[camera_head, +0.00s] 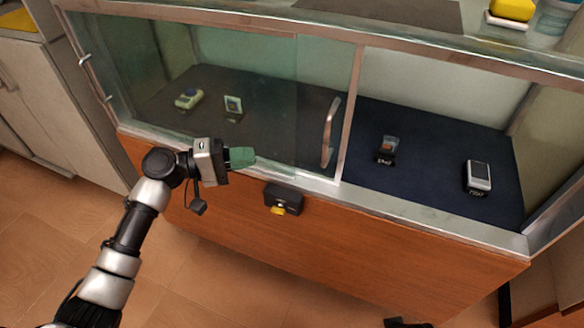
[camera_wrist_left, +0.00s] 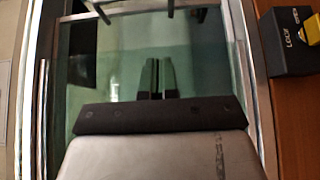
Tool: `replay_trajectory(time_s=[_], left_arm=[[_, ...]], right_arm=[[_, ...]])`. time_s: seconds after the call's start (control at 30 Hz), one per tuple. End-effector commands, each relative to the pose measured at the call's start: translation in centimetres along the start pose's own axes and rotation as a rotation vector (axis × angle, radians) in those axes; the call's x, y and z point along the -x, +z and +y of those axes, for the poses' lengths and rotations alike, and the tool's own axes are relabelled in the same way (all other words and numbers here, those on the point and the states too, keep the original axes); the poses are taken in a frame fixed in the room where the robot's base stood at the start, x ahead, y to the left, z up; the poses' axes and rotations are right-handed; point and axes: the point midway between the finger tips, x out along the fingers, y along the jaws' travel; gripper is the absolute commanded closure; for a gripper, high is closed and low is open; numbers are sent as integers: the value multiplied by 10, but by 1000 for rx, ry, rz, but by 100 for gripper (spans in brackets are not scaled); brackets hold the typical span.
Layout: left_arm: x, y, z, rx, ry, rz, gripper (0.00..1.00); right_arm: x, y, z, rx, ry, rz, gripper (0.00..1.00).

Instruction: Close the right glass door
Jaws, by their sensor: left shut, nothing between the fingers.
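The display case has sliding glass doors. The right glass door (camera_head: 313,95) is slid left, so its metal handle (camera_head: 331,132) and metal edge (camera_head: 349,115) stand near the middle of the case. The right half of the front looks open. The left door's handle (camera_head: 92,78) is at the far left. My left gripper (camera_head: 243,157), with green fingers, is shut and empty in front of the glass near its lower edge, left of the right door's handle. Its fingers (camera_wrist_left: 158,78) point at the glass in the left wrist view; contact cannot be told.
A black and yellow box (camera_head: 284,198) sticks out from the wooden front below the gripper; it also shows in the left wrist view (camera_wrist_left: 290,40). Small devices stand inside, including a silver one (camera_head: 478,176) at the right. Open floor (camera_head: 230,280) lies in front.

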Motion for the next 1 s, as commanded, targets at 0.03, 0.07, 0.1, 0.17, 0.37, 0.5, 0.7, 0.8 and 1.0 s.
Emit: replay_trajectory(time_s=[0.03, 0.07, 0.1, 0.17, 0.37, 0.5, 0.7, 0.8, 1.0], left_arm=[[-4, 1, 2, -1, 6, -7, 100], [-7, 1, 3, -1, 8, -7, 100], [-12, 1, 4, -1, 7, -7, 100], [-22, 1, 4, 0, 8, -8, 100], [-65, 1, 4, 1, 7, -6, 100], [-95, 1, 4, 0, 6, -5, 100], [-117, 20, 3, 1, 4, -4, 100], [-123, 26, 3, 1, 4, -3, 100], [-126, 29, 2, 1, 4, -2, 100]], right_arm=[[0, 0, 0, 0, 0, 0, 100], [1, 0, 0, 0, 0, 0, 100], [1, 0, 0, 0, 0, 0, 100], [0, 0, 0, 0, 0, -1, 100], [-3, 1, 0, 0, -1, -3, 100], [-4, 1, 0, 0, -1, -2, 100], [-14, 6, -1, 2, -2, -9, 100], [-18, 8, -1, 2, -2, -12, 100], [-21, 9, -1, 2, -2, -13, 100]])
